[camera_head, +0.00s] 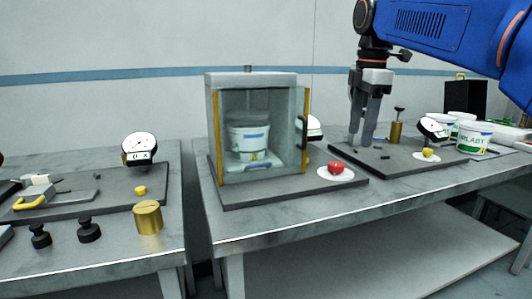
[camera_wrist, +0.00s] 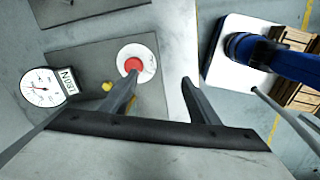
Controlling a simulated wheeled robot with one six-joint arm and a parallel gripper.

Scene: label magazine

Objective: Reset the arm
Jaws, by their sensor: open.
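My gripper (camera_head: 365,138) hangs from the blue arm over the right table in the head view, fingers pointing down and apart. The fingers hold nothing that I can see. They are above or near a dark board (camera_head: 395,165); I cannot tell whether they are clear of it. In the wrist view my gripper (camera_wrist: 160,82) shows its two fingers spread, with a gap between them. A red knob (camera_wrist: 133,65) on a white disc lies behind the left fingertip.
A glass-fronted cabinet (camera_head: 257,90) holds a white tub (camera_head: 249,142) left of my gripper. A red knob (camera_head: 336,168) stands nearby. Dial gauges (camera_head: 433,127) and white tubs (camera_head: 474,137) are at right. The left table holds a brass cylinder (camera_head: 148,217). A gap separates the tables.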

